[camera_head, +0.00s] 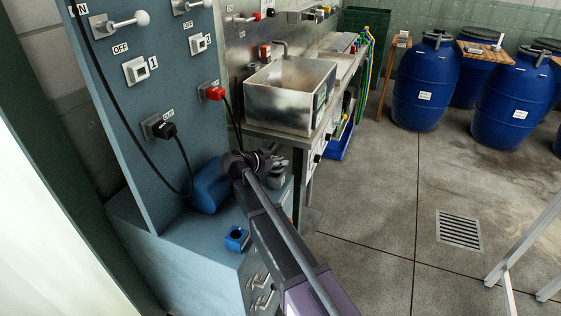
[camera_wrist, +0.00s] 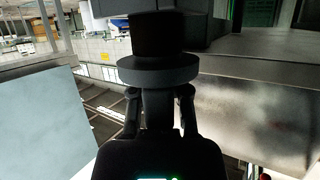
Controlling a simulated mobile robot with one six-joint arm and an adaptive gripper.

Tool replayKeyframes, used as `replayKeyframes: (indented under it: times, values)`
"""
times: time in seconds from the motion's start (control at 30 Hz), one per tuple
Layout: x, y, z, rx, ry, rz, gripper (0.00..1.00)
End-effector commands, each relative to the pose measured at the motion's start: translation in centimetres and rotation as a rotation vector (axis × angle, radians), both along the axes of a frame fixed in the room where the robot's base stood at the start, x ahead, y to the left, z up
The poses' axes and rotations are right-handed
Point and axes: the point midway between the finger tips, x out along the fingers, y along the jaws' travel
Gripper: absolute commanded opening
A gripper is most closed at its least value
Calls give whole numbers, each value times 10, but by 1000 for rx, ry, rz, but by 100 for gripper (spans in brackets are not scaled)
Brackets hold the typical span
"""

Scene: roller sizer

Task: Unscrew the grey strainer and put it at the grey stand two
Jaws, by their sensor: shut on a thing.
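My gripper (camera_wrist: 159,97) is shut on a dark grey flanged piece, which looks like the grey strainer (camera_wrist: 157,72). In the wrist view its wide disc sits just beyond the fingertips, with a darker cylindrical part above it. In the head view my arm reaches to the blue cabinet, and its dark wrist hides most of the gripper and the held piece. A small grey object (camera_head: 278,177) shows just right of the wrist; I cannot tell what it is. I cannot tell whether the strainer is still threaded to anything. Grey stand two cannot be made out.
A blue cylinder (camera_head: 211,186) and a small blue holder (camera_head: 236,238) stand on the blue cabinet (camera_head: 190,262), below a panel with switches and plugs. A metal basin (camera_head: 290,95) stands behind. Blue barrels (camera_head: 425,85) are at the back right.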

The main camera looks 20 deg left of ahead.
Motion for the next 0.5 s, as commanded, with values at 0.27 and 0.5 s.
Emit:
replayKeyframes:
  times: [0.27,0.5]
  values:
    - [0,0,-6,0,0,0,0]
    - [0,0,-10,0,0,0,0]
